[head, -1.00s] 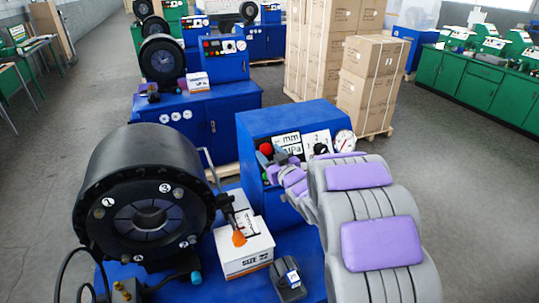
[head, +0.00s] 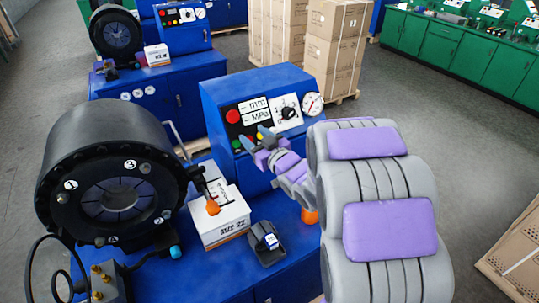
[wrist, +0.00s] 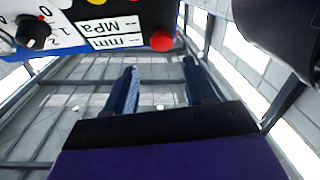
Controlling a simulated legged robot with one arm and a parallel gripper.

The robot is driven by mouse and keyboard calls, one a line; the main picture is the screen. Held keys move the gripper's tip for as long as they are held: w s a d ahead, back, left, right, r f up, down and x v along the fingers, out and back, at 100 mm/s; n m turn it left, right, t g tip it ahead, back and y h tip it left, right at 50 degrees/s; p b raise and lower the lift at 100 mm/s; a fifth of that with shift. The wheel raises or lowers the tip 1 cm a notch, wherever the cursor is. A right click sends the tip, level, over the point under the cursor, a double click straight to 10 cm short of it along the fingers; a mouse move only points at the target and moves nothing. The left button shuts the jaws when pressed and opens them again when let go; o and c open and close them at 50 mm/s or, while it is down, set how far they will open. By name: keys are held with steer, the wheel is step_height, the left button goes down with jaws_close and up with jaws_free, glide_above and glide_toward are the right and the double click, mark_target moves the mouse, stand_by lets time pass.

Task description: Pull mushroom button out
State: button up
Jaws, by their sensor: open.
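The red mushroom button (head: 232,117) is on the upper left of the blue control box's front panel (head: 262,90). In the wrist view the red button (wrist: 162,41) shows at the panel's edge, beyond my fingers and between them in the picture. My gripper (head: 257,138) is in front of the panel, below and to the right of the button. In the wrist view my gripper (wrist: 160,80) has its two blue fingers apart with nothing between them. The button is apart from the fingers.
The panel also carries mm and MPa displays (head: 256,109), a black knob (head: 288,113) and a gauge (head: 312,104). A black crimper head (head: 115,180) stands at left. A white box (head: 220,220) and a small black device (head: 266,243) sit on the blue bench. Cartons stand behind.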

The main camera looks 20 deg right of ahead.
steer(key=b+v, duration=0.7)
steer(key=b, duration=0.3)
steer(key=shift+s+b, duration=0.25)
steer(key=shift+b, duration=0.05)
steer(key=s+d+f+m+g+h, duration=0.25)
steer(key=s+f+g+h, duration=0.35)
steer(key=s+f+g, duration=0.55)
steer(key=s+a+f+g, duration=0.1)
steer(key=s+a+g, duration=0.1)
steer(key=s, duration=0.6)
steer(key=s+a+f+m+g, duration=0.1)
steer(key=s+a+g, duration=0.2)
steer(key=s, duration=0.5)
steer(key=s+a+f+m+g+y, duration=0.1)
steer(key=s+a+g, duration=0.1)
steer(key=s, duration=0.7)
steer(key=shift+a+f+g, duration=0.35)
steer(key=shift+a+f, duration=0.05)
steer(key=shift+a, duration=0.05)
